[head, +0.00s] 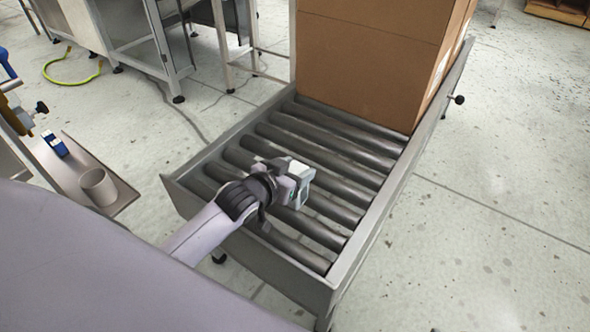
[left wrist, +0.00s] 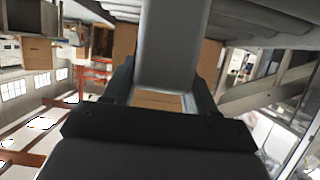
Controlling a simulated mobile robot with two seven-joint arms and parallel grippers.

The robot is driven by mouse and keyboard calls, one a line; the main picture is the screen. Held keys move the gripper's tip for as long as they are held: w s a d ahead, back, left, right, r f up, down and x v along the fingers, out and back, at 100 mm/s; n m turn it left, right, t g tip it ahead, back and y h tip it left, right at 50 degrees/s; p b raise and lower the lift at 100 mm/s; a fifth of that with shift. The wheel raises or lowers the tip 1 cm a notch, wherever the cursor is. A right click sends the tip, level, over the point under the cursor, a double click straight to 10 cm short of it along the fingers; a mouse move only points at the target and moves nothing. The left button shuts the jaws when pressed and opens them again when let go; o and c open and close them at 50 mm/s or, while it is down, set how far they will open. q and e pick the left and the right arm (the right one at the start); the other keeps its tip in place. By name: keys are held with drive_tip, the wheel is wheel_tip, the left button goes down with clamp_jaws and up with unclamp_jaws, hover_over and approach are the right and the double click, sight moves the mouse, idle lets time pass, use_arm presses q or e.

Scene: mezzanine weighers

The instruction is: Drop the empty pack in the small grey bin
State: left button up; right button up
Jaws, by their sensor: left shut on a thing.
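My left gripper (head: 293,182) is over the roller conveyor, shut on a small pale pack (head: 299,171) with a greenish side. The gripper hides part of the pack. In the left wrist view the dark gripper (left wrist: 160,100) fills the lower middle, and a smooth grey shape stands between its fingers; I cannot tell what this shape is. A small grey bin (head: 99,187), round and open at the top, stands on a narrow shelf at the left of the head view, well apart from the gripper. My right gripper is not in view.
The roller conveyor (head: 345,262) has raised side rails and carries a large cardboard box (head: 372,60) at its far end. A small blue item (head: 55,144) lies on the shelf (head: 72,172) behind the bin. A metal frame table stands at the back. Floor at the right is clear.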

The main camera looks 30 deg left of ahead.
use_arm(q)
drive_tip(key=shift+f, duration=0.15)
drive_tip(key=o, duration=1.3)
drive_tip(key=shift+o, duration=0.2)
